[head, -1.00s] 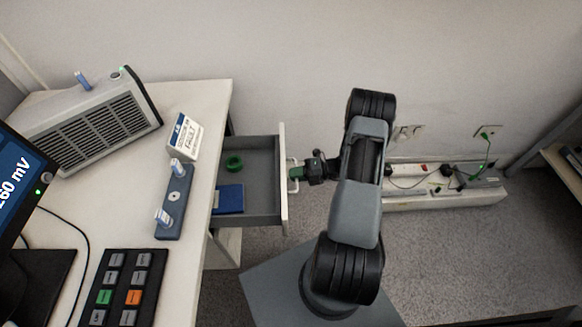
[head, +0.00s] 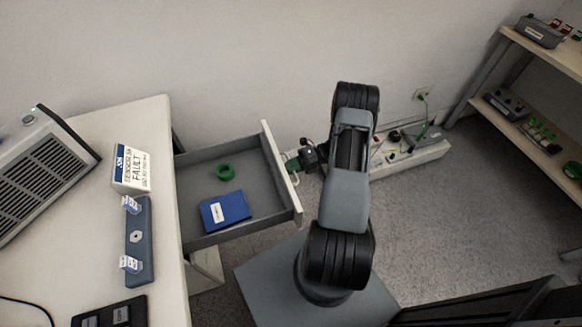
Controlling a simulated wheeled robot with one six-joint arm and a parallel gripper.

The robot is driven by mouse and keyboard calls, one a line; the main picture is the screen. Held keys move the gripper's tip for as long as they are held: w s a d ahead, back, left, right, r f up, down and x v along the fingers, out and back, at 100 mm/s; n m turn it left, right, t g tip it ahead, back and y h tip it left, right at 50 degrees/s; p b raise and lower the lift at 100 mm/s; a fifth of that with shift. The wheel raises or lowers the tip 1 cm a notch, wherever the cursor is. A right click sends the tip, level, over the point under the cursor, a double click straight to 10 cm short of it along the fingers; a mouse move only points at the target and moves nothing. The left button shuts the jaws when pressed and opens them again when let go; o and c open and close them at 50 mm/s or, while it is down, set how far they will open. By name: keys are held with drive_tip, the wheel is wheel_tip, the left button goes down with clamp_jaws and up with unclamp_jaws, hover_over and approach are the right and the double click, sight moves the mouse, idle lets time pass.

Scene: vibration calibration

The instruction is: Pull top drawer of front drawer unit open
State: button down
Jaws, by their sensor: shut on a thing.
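The top drawer (head: 187,190) of the drawer unit sticks far out from under the white desk, to the right. Its pale front panel (head: 281,172) faces my arm. Inside lie a green ring (head: 223,171) and a blue booklet (head: 224,211) with a white label. My gripper (head: 294,163) is at the outer side of the front panel, shut on the drawer handle (head: 294,179). The fingers are small and partly hidden by my wrist. The lower part of the unit (head: 206,270) shows only in part below the drawer.
The white desk (head: 95,225) at the left bears a grey vented device (head: 40,175), a FAULT sign (head: 131,167) and a blue-grey bar (head: 139,240). A power strip box (head: 415,155) lies along the wall. A shelf (head: 530,115) stands at the right. Carpet between is clear.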

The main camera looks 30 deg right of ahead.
drive_tip(key=c, duration=1.2)
unclamp_jaws()
drive_tip(key=v, duration=1.3)
drive_tip(key=shift+d+r+p, duration=0.1)
drive_tip(key=shift+d+p, duration=0.25)
drive_tip(key=shift+d, duration=0.05)
